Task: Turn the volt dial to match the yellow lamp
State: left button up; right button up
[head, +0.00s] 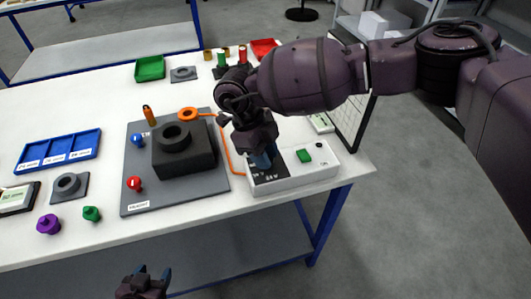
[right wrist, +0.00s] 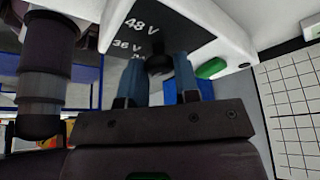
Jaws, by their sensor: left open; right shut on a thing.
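The volt dial (right wrist: 160,64) is a dark knob on the black panel of a white power box (head: 322,174). The labels 48 V and 36 V (right wrist: 128,44) show beside it in the right wrist view. My right gripper (head: 262,160) is shut on the dial, its blue fingers on either side of it, and hides it in the head view. The part of the panel below 36 V is covered by a finger. My left gripper (head: 146,272) is open and empty, low in front of the table. I cannot make out a lit yellow lamp.
A green button (head: 303,156) sits right of the dial. An orange cable (head: 229,150) runs beside the box to a grey board (head: 140,190) with a black block (head: 185,158). A white grid panel (head: 350,95) stands behind. A blue tray (head: 60,150) lies left.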

jog(key=o, duration=0.9)
jog(key=v, duration=1.1)
jog(key=shift+d, duration=0.1)
